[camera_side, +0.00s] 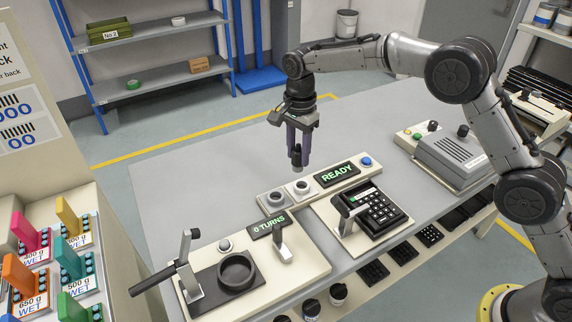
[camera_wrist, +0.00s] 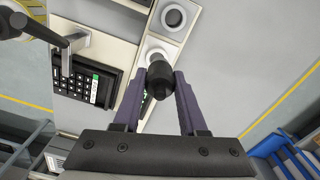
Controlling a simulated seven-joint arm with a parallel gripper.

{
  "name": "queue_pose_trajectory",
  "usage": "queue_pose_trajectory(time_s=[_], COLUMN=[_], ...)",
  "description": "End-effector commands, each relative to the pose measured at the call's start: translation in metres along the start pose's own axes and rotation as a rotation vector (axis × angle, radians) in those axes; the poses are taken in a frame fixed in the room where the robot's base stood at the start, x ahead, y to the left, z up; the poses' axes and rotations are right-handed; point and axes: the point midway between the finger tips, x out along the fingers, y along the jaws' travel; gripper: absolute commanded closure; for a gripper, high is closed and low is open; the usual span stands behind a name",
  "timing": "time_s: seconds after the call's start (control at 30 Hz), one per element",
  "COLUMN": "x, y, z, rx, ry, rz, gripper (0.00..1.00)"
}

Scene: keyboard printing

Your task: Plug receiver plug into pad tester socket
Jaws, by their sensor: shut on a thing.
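My gripper (camera_side: 298,146) points down above the table, its purple fingers shut on a dark cylindrical plug (camera_side: 296,160). In the wrist view the plug (camera_wrist: 160,80) sits between the fingertips (camera_wrist: 160,95). Below it is a cream strip with two round sockets, a grey one (camera_side: 276,200) and a lighter-rimmed one (camera_side: 301,187), beside a lit READY display (camera_side: 337,174). The plug is above the strip and apart from it. In the wrist view one socket (camera_wrist: 173,17) is clear; the plug partly covers the other. I cannot tell which is the pad tester's.
A black keypad (camera_side: 375,210) with a lever clamp stands in front of the strip. A station with a 0 TURNS display (camera_side: 268,225), levers and a round black cup (camera_side: 237,271) is front left. A grey machine (camera_side: 452,157) is at right. The table behind the strip is clear.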

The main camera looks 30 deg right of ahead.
Motion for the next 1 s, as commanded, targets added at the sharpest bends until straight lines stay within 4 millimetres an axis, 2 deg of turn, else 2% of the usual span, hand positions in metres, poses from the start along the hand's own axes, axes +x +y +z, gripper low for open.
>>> queue_pose_trajectory(time_s=[0.13, 0.5, 1.0], x=[-0.001, -0.001, 0.041], y=[0.005, 0.005, 0.005], z=[-0.013, -0.013, -0.013], rx=[0.000, -0.001, -0.001], ry=[0.000, 0.000, 0.000], rz=[-0.002, -0.002, 0.001], gripper=[1.00, 1.00, 1.00])
